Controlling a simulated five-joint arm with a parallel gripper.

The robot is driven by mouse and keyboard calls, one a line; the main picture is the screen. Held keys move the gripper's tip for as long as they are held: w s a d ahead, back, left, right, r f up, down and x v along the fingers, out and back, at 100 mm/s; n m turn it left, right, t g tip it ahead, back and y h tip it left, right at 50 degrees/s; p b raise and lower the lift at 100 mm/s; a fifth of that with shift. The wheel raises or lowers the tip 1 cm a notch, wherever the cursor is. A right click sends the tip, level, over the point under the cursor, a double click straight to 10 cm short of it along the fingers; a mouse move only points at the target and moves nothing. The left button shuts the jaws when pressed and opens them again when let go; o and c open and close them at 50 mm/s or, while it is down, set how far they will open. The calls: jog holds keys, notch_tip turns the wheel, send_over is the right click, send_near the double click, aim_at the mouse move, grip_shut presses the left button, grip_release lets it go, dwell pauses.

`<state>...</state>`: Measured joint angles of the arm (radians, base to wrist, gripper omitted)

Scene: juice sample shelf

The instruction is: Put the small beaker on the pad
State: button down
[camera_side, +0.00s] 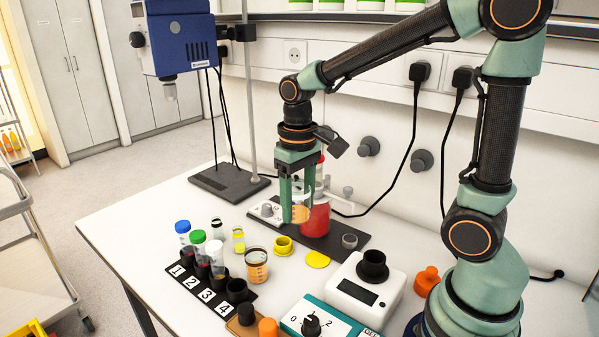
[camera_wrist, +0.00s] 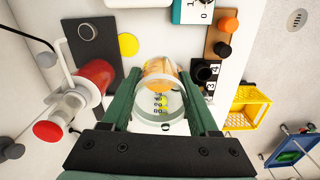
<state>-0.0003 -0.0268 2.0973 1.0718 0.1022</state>
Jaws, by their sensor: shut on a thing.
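My gripper (camera_side: 297,207) points down and is shut on a small clear beaker (camera_side: 301,214) with orange liquid. In the wrist view the beaker (camera_wrist: 161,78) sits between the two green fingers, its printed marks facing the camera. It appears held above the table, in front of the red flask; the exact height is hard to tell. A flat yellow disc (camera_side: 317,260), which may be the pad, lies bare on the white table to the right and nearer the side camera. It also shows in the wrist view (camera_wrist: 128,45).
Another beaker of orange liquid (camera_side: 257,266) stands by the numbered rack (camera_side: 190,283) with vials. A yellow ring (camera_side: 283,246) and a white scale (camera_side: 366,290) flank the disc.

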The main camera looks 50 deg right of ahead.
jog(key=shift+d+f+n, duration=0.1)
jog(key=shift+f+n, duration=0.05)
jog(key=shift+n, duration=0.45)
jog(key=shift+w+d+f+n, duration=0.1)
jog(key=shift+d+f+n, duration=0.25)
jog(key=shift+d+f, duration=1.7)
jog(key=shift+w+d+f+n, duration=0.1)
jog(key=shift+d+f+n, duration=0.5)
jog(key=shift+f, duration=2.7)
jog(key=shift+d+f+n, duration=0.15)
jog(key=shift+d+f, duration=1.4)
jog(key=shift+f, duration=1.1)
jog(key=shift+f, duration=0.3)
jog(key=shift+c, duration=0.3)
grip_release()
notch_tip(320, 180, up, 12)
jog(key=m+t, duration=0.2)
jog(key=t, duration=0.4)
send_near(308, 198)
jog(key=x, duration=0.4)
jog(key=shift+w+f, duration=0.2)
